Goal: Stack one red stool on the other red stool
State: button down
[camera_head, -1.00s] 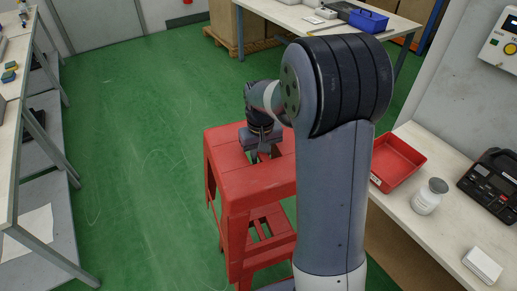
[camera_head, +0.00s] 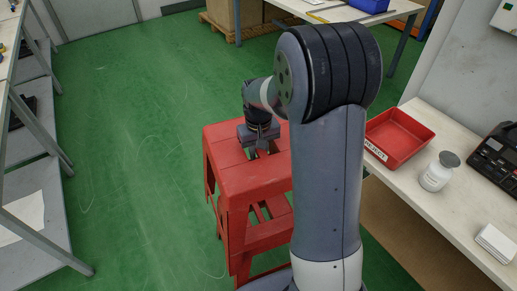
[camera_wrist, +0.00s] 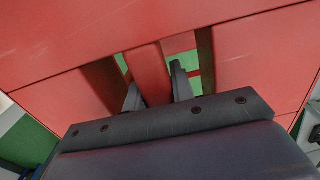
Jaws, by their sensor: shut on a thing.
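A red stool (camera_head: 245,182) stands out in front of me, left of my arm in the head view. It looks upright. Its seat has slots with a bar between them. My gripper (camera_head: 260,152) points down at the seat and is shut on this bar. In the wrist view the fingers of my gripper (camera_wrist: 156,80) reach into the slots on either side of the red bar (camera_wrist: 150,72). A lower red slotted surface (camera_head: 262,236) shows beneath the seat. I cannot tell whether it belongs to the second stool. My arm hides the stool's right side.
A workbench at the right holds a red tray (camera_head: 398,138), a white jar (camera_head: 439,172) and a black device (camera_head: 497,150). Metal-legged tables stand at the left (camera_head: 40,150) and far back (camera_head: 405,10). Green floor (camera_head: 130,200) is clear left of the stool.

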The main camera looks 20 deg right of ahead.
jog(key=shift+f+b, duration=11.9)
jog(key=shift+f, duration=4.5)
jog(key=c, duration=1.1)
grip_release()
notch_tip(320, 180, up, 11)
jog(key=p, duration=0.3)
jog(key=shift+f+p, duration=0.1)
jog(key=shift+p, duration=0.3)
